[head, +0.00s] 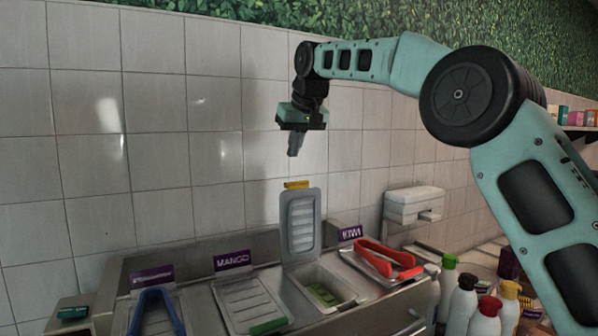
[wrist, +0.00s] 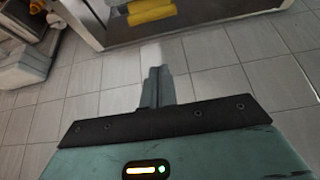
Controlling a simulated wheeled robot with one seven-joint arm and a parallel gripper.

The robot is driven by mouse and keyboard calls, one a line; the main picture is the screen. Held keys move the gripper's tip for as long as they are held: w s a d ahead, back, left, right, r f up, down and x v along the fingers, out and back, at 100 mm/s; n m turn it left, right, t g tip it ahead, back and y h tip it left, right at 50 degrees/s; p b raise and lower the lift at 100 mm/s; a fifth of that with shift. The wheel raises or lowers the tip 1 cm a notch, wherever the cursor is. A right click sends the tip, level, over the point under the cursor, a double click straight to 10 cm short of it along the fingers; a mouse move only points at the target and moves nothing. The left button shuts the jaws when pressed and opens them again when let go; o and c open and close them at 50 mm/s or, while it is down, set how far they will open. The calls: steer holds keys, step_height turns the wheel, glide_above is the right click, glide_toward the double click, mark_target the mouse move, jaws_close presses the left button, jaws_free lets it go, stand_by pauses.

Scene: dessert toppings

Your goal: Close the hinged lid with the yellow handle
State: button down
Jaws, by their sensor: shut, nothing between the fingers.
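The grey hinged lid (head: 302,226) stands open, nearly upright, at the back of its bin (head: 352,292) in the head view. Its yellow handle (head: 297,184) is at the top edge. Green pieces lie inside the bin. The yellow handle also shows at the top of the wrist view (wrist: 150,13). My gripper (head: 294,152) points down above the handle, apart from it, in front of the tiled wall. Its fingers are together and empty, and they show in the wrist view (wrist: 154,72) too.
A closed lid with a green handle (head: 268,326) lies left of the open bin, by a MANGO sign (head: 232,260). Red tongs (head: 384,258) lie to the right, near a KIWI sign (head: 350,233). Blue tongs (head: 155,304) are further left. Several bottles (head: 462,300) stand front right.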

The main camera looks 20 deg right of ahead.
step_height(320, 180, down, 6)
steer(key=p, duration=0.2)
steer(key=shift+s+f, duration=0.25)
steer(key=shift+s, duration=0.1)
stand_by(0.5)
